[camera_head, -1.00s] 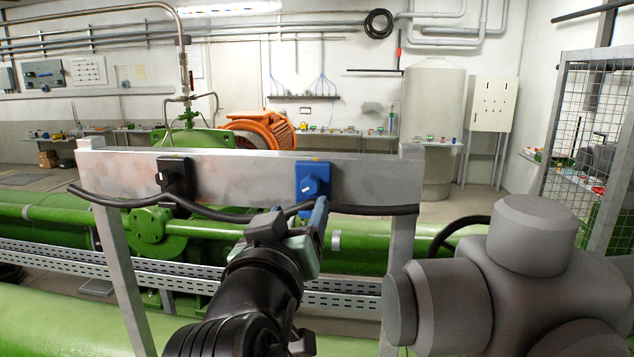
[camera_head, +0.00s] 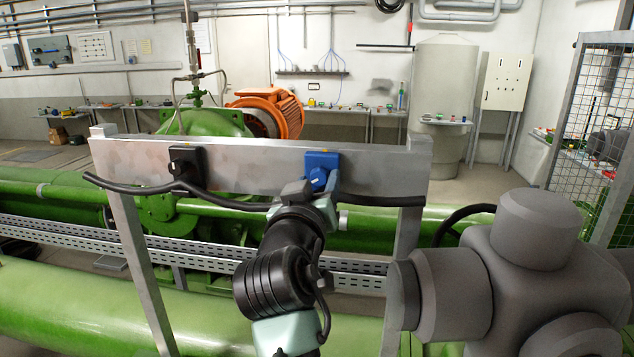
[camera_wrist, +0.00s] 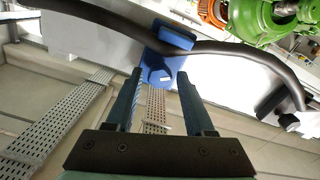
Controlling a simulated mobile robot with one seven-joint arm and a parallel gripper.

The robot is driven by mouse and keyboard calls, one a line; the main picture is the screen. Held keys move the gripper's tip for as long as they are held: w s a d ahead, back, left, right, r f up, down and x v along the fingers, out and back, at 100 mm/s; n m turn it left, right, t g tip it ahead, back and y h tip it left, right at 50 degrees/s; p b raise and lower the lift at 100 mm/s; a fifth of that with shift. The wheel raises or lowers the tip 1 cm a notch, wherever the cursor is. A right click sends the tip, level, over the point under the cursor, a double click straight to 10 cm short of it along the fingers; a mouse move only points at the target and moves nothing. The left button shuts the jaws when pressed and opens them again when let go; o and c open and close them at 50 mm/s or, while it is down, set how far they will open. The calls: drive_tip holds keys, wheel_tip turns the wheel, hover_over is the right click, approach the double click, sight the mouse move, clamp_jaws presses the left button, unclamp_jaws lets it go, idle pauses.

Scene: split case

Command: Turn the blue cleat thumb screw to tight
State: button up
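The blue cleat (camera_head: 321,160) is fixed to the grey crossbar (camera_head: 245,160), right of its middle. Its blue thumb screw (camera_head: 318,178) faces my arm and carries a white mark. In the wrist view the blue cleat (camera_wrist: 175,40) holds the black cable, and the thumb screw (camera_wrist: 160,76) shows below it. My gripper (camera_wrist: 160,80) is open, its two fingers apart on either side of the screw in that view. Nothing is clearly held between them, and contact with the screw cannot be told. In the head view my wrist partly covers the area below the cleat.
A black cleat (camera_head: 187,164) sits on the crossbar further left. The black cable (camera_head: 235,216) sags along the bar. Green pipes (camera_head: 390,228) and slotted trays (camera_head: 225,255) lie behind and below. A wire cage (camera_head: 590,115) stands at right.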

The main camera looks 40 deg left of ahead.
clamp_jaws()
drive_tip(key=m+b, duration=0.1)
drive_tip(key=m, duration=0.3)
drive_tip(key=shift+f+m, duration=0.1)
drive_tip(key=shift+m, duration=0.2)
drive_tip(key=m+b, duration=0.1)
drive_tip(key=m, duration=0.4)
drive_tip(key=shift+a, duration=0.1)
drive_tip(key=m+b, duration=0.1)
drive_tip(key=m, duration=0.3)
drive_tip(key=m+b, duration=0.1)
drive_tip(key=m, duration=0.2)
drive_tip(key=shift+m, duration=0.4)
drive_tip(key=m+b, duration=0.2)
drive_tip(key=m, duration=0.4)
drive_tip(key=shift+b, duration=0.3)
drive_tip(key=shift+m, duration=0.4)
